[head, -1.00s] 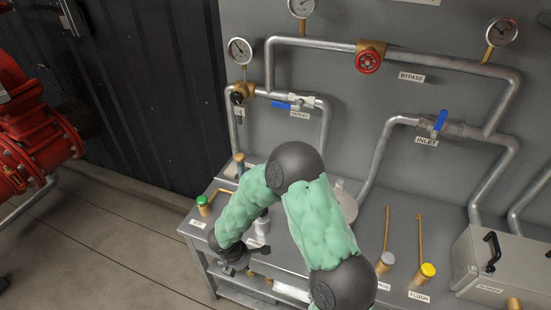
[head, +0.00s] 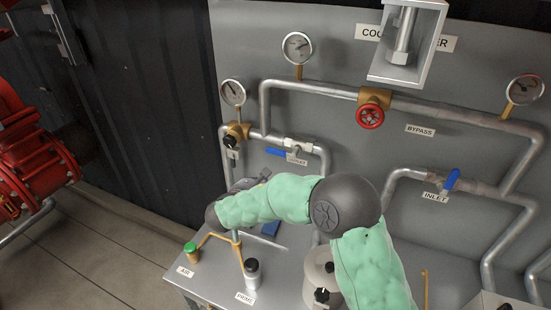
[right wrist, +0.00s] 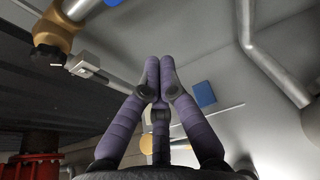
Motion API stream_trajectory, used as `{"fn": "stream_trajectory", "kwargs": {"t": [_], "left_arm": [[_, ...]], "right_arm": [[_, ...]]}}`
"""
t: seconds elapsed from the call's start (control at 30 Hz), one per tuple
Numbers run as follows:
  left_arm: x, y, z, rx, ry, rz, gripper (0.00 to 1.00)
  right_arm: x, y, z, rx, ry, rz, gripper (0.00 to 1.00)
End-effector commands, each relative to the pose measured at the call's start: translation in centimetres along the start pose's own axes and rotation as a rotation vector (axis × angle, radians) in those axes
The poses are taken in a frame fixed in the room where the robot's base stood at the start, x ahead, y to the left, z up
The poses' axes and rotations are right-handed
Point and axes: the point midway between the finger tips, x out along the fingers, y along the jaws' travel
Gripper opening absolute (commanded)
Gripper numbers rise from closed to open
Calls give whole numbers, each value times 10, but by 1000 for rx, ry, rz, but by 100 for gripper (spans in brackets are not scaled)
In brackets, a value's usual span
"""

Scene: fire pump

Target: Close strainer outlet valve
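The valve marked as an outlet (head: 298,146) sits on the left pipe, above a partly readable label (head: 297,160). Its blue lever (head: 275,152) points left, roughly along the pipe. My right arm reaches across to the left below it. My right gripper is mostly hidden behind this arm in the head view, with a dark part (head: 263,176) showing just below the lever. In the right wrist view my right gripper (right wrist: 159,66) has its purple fingers together, with nothing seen between them. A blue part (right wrist: 82,8) shows at that view's top left. My left gripper is not in view.
A brass fitting with a black knob (head: 231,142) is left of the lever. A red bypass wheel (head: 370,116) and a blue inlet lever (head: 452,179) are to the right. A green-capped post (head: 190,249) and a black-capped post (head: 252,268) stand on the table below.

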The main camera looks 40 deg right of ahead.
Motion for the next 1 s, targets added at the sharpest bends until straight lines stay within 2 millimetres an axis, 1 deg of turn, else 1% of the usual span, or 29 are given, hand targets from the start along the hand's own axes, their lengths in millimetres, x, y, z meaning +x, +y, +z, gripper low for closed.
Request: {"fn": "stream_trajectory", "kwargs": {"t": [0.23, 0.37, 0.47, 0.9, 0.93, 1.0], "left_arm": [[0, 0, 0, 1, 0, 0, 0], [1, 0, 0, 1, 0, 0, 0], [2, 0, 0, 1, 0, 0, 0], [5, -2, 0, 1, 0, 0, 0], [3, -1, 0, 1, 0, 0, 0], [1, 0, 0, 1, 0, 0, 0]], "right_arm": [[2, 0, -1, 0, 2, -1, 0], [11, 0, -2, 0, 2, -3, 0], [25, -1, -2, 0, 3, -4, 0], [105, -1, -2, 1, 3, -4, 0], [99, 0, 8, 3, 0, 0, 0], [94, 0, 18, 3, 0, 1, 0]]}}
